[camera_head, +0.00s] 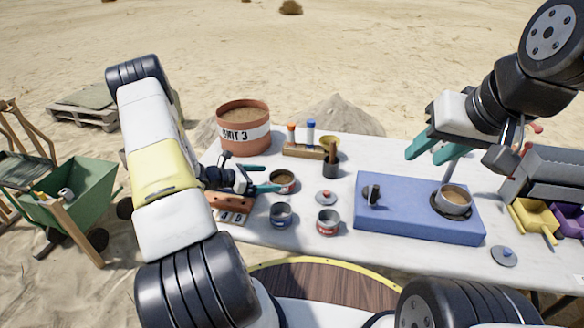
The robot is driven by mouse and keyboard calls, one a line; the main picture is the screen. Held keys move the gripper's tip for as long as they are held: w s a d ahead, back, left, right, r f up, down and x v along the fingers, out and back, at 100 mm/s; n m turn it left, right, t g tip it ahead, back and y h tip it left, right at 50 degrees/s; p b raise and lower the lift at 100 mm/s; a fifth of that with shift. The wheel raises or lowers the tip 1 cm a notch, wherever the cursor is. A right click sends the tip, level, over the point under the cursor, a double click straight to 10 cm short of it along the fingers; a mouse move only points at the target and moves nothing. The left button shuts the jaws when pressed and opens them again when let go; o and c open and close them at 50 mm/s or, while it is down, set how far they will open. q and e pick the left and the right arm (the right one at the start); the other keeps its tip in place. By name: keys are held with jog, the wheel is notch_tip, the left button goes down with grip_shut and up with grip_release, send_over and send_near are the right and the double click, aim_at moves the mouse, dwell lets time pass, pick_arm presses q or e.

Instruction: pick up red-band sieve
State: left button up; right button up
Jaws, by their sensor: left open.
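A small round metal pot with a red band (328,223), which looks like the red-band sieve, stands upright on the white table, left of the blue box. A blue-banded pot (281,216) stands to its left. A third pot with brown contents (283,182) stands behind them; its band is hard to make out. My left gripper (262,178) is open, with its teal fingers beside this third pot, and apart from the red-banded one. Whether a finger touches the third pot I cannot tell. My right gripper (433,153) is open and empty, raised above the blue box.
The blue box (410,222) holds a sand-filled pan (453,200). A red-knobbed lid (326,197) lies behind the red-banded pot; a blue-knobbed lid (503,256) lies at right. A large bucket (243,128), a bottle rack (303,151) and yellow scoop (535,220) also stand around.

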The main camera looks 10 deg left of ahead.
aim_at(278, 179)
pick_arm(q)
jog(key=x, duration=0.5)
jog(key=shift+w+d+f, duration=0.15)
jog(key=shift+w+f, duration=0.1)
jog(key=shift+f, duration=0.1)
jog(key=c, duration=1.3)
jog(key=shift+r, duration=5.05)
